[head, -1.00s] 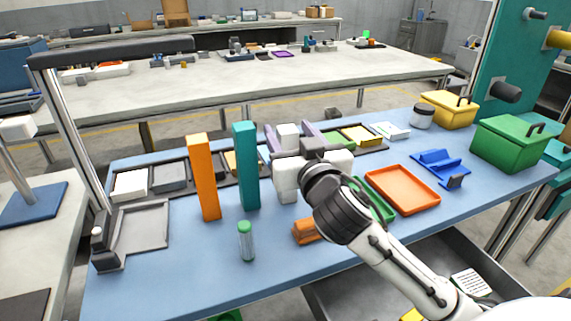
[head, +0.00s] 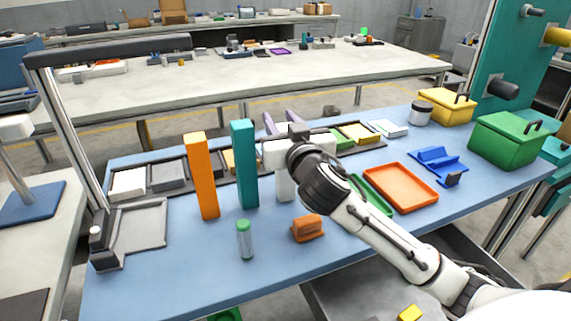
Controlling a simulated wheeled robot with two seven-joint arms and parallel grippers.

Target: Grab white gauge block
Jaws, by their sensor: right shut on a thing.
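The white gauge block (head: 286,187) stands upright on the blue mat, right of a tall teal block (head: 244,165) and a tall orange block (head: 201,177). Only its lower part shows; its top is hidden behind my right gripper. The block's foot seems to stay on the mat. My left gripper is not in view.
A green-capped vial (head: 244,240) and an orange-brown holder (head: 307,229) stand in front. An orange tray (head: 401,188) and a blue stand (head: 440,163) lie right. Compartment trays (head: 144,192) run behind the blocks. The front left mat is clear.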

